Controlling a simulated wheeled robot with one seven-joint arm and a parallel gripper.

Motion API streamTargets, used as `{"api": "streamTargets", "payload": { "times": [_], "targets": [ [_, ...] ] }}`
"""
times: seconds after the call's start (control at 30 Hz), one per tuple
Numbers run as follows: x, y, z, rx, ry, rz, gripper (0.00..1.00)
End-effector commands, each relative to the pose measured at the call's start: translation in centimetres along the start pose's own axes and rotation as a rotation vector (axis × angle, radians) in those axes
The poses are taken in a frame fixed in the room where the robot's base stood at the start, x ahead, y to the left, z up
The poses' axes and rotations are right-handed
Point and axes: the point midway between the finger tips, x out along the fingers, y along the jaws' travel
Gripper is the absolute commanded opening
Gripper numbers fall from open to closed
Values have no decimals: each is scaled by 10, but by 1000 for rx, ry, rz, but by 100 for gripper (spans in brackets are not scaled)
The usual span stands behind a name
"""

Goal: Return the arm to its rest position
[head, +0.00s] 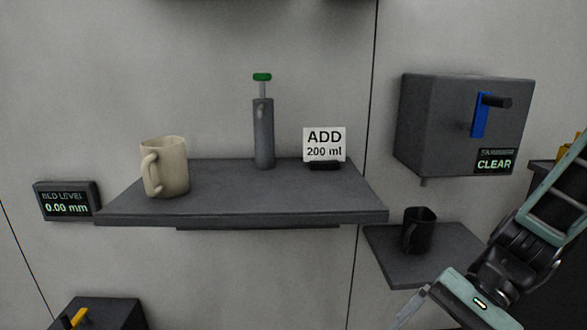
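My arm (515,245) reaches in from the right edge and bends down toward the lower right of the head view. My gripper (412,304) is at its end, at the bottom edge, in front of and below the small right shelf. One pale finger shows, pointing left. The rest of the gripper is cut off by the frame, so its opening cannot be judged. I see nothing held in the part that shows.
The main shelf (240,205) bears a beige mug (168,168), a grey pump cylinder (263,135) and an "ADD 200 ml" sign (324,144). A black mug (419,231) stands on the small shelf (390,262) near my arm, below a blue-levered box (435,125) reading CLEAR.

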Motion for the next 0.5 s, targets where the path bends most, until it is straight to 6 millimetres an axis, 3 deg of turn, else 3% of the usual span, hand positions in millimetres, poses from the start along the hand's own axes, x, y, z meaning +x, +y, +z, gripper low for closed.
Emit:
{"api": "streamTargets", "payload": {
  "times": [0.03, 0.2, 0.5],
  "targets": [
    [12, 5, 15, -119, 39, 120, 90],
    [30, 21, 41, -503, 177, 449, 90],
    [37, 19, 67, -1015, 348, 743, 90]
  ]
}}
